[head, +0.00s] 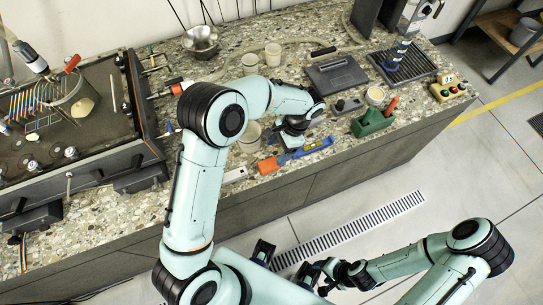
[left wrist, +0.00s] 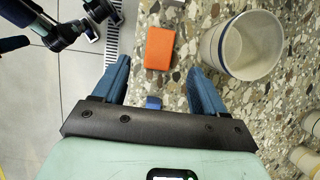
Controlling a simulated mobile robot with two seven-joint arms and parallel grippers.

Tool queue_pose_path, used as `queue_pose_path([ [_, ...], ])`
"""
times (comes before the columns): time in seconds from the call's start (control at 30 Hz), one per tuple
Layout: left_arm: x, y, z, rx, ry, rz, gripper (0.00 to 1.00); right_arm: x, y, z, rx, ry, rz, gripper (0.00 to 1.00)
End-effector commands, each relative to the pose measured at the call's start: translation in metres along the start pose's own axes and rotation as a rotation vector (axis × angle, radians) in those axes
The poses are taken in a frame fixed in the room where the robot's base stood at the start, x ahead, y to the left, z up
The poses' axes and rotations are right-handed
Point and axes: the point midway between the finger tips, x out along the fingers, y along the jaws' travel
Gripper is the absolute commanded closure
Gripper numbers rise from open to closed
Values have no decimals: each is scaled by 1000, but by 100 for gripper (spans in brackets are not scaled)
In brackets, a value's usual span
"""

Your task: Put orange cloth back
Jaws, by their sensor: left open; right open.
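The orange cloth (head: 268,165) lies as a small flat block near the front edge of the counter. In the left wrist view the orange cloth (left wrist: 160,48) shows just beyond the fingertips, between their lines. My left gripper (left wrist: 158,72) is open and empty, with blue fingers pointing toward the cloth but not around it. In the head view my left gripper (head: 286,149) is low over the counter, just right of the cloth. My right gripper (head: 286,264) is open and empty over the floor in front of the counter.
A white blue-rimmed cup (left wrist: 242,45) stands right of the cloth in the wrist view. A blue bar (head: 315,147) lies right of the cloth. A green holder (head: 372,122) stands farther right, the tank (head: 90,110) at left. A floor drain (head: 350,228) runs before the counter.

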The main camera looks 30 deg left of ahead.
Motion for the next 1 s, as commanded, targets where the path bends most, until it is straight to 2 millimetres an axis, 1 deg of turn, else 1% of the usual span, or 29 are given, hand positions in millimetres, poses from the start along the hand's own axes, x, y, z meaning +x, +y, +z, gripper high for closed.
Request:
queue_pose_path([
  [0.03,-11,0,0,0,4,-1,29,-2,-1,0,0,1,0,41],
  [0.1,-21,0,0,0,3,0,29,-3,-1,-1,-1,1,-1,41],
  [0.2,-30,0,0,1,2,0,29,-4,-2,-1,-1,2,-1,41],
  [0.3,-34,0,0,1,0,0,29,-4,-2,-1,-1,2,-1,41],
  [1.0,-35,0,0,1,0,1,29,-4,-2,-1,-1,2,-1,41],
])
